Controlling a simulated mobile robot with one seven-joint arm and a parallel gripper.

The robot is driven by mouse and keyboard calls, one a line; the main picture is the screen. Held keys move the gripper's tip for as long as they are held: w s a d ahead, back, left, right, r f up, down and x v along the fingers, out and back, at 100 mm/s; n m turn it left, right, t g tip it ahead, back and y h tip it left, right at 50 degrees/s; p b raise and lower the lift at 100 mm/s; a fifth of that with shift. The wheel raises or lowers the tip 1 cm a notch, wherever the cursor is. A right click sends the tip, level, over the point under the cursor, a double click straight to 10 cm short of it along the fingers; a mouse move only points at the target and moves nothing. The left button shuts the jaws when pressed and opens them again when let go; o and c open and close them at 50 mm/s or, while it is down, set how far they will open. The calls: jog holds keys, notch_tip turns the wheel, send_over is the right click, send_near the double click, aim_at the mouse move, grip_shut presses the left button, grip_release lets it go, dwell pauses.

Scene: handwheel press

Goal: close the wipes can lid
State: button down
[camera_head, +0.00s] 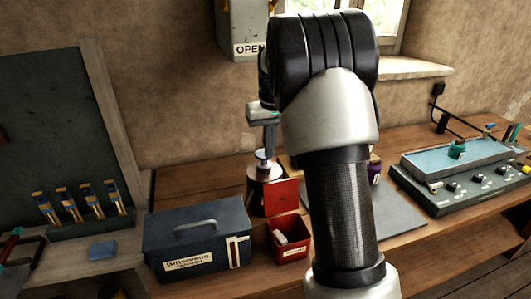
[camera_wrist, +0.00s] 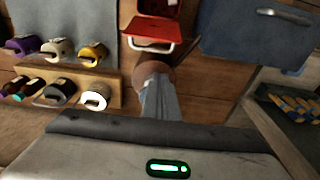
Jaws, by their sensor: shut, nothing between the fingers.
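The wipes can is a red box (camera_head: 287,241) with a pale label, standing open on the bench in the head view. Something white shows inside it. Its red lid (camera_head: 281,198) stands raised at the back of the box; the lid also shows at the top of the wrist view (camera_wrist: 154,29).
A dark blue toolbox (camera_head: 197,245) with a handle stands left of the red box. A grey mat (camera_head: 398,215) and a control panel (camera_head: 465,185) lie to the right, partly behind my arm.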

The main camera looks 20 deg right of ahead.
aim_at(279, 194)
notch_tip(279, 194, down, 7)
jog(key=s+p, duration=0.1)
jog(key=s, duration=0.2)
jog(key=shift+f, duration=0.15)
jog(key=shift+f+b, duration=0.1)
jog(key=shift+b, duration=0.25)
